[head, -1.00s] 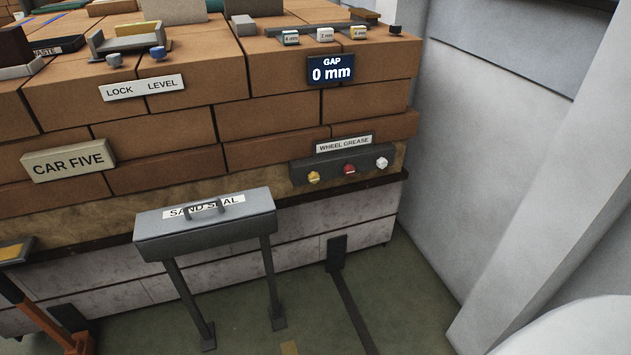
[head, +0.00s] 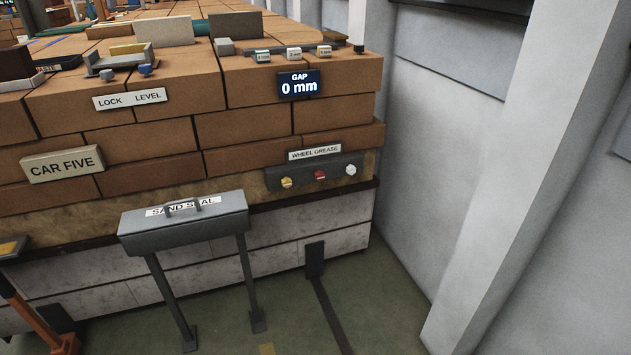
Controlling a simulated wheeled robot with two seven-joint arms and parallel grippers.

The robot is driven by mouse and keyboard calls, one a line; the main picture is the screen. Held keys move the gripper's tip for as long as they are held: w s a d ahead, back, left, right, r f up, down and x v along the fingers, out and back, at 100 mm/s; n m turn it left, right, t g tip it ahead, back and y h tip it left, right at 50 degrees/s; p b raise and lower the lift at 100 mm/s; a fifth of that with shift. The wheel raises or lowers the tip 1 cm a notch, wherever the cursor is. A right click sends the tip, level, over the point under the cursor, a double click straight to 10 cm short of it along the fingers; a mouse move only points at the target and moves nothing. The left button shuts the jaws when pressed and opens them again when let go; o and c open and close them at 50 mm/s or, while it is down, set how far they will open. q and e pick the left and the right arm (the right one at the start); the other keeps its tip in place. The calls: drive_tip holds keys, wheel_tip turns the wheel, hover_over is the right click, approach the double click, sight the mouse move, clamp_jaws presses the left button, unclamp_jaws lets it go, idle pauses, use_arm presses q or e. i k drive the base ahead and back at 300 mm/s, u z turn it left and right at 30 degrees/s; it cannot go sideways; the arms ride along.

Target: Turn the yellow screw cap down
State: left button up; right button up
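The yellow screw cap (head: 286,183) is the left one of three small caps on a dark grey panel (head: 310,171) on the front of the brick car, under a "WHEEL GREASE" label (head: 315,153). A red cap (head: 320,174) sits in the middle and a white cap (head: 351,170) at the right. The caps are too small to tell how far each is screwed down. Neither of my grippers shows in the head view.
A grey "SAND SEAL" box (head: 184,230) on two legs stands on the floor in front, left of the panel. A "GAP 0 mm" display (head: 299,85) hangs above. A white pillar (head: 515,165) stands at right. Green floor (head: 380,295) is open before the panel.

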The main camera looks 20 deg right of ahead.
sight(286, 183)
drive_tip(key=z, duration=0.15)
drive_tip(key=i, duration=0.95)
drive_tip(key=u, duration=0.4)
